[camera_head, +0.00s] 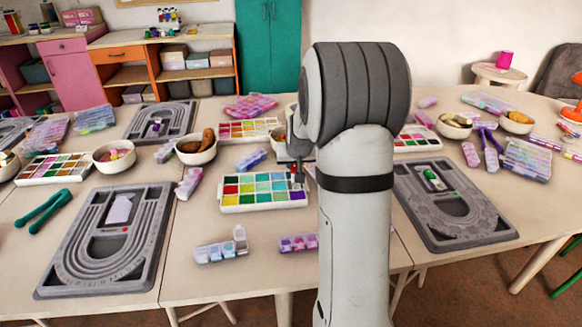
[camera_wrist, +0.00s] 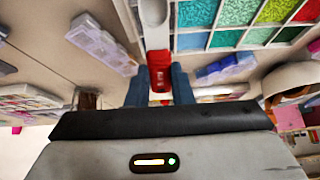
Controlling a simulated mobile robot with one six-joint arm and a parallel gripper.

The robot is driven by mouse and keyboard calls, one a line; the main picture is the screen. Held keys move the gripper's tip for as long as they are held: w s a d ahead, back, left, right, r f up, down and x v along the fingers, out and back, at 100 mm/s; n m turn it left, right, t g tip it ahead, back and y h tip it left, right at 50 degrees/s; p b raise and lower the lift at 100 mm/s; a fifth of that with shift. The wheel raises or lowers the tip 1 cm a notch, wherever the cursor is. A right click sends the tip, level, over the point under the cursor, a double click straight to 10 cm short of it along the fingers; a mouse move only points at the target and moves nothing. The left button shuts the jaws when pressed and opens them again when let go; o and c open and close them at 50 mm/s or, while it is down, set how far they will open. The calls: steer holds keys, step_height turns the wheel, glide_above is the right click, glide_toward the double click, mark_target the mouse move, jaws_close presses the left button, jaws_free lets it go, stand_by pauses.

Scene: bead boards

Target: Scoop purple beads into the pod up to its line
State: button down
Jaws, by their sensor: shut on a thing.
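My gripper (camera_wrist: 160,88) is shut on the red handle (camera_wrist: 160,70) of a tool, probably the scoop, with a pale grey shaft (camera_wrist: 153,25) running up out of the wrist view. In the head view, my gripper (camera_head: 297,168) is above the back right of a white bead tray (camera_head: 262,207) with coloured compartments, partly hidden by my arm. The scoop's bowl is not clear.
Grey bead boards lie left (camera_head: 70,245) and right (camera_head: 470,225). A purple box (camera_head: 297,243) is partly behind my arm. Bowls (camera_head: 196,158), other bead trays (camera_head: 20,170) and green tongs (camera_head: 43,208) are around. The table front between the left board and clear boxes is free.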

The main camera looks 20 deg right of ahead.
steer(key=shift+s+a+f+b, duration=0.1)
steer(key=shift+s+f+b, duration=0.1)
steer(key=shift+f+b, duration=0.4)
steer(key=shift+s+f+b, duration=0.15)
steer(key=shift+f+b, duration=0.25)
steer(key=shift+f, duration=0.4)
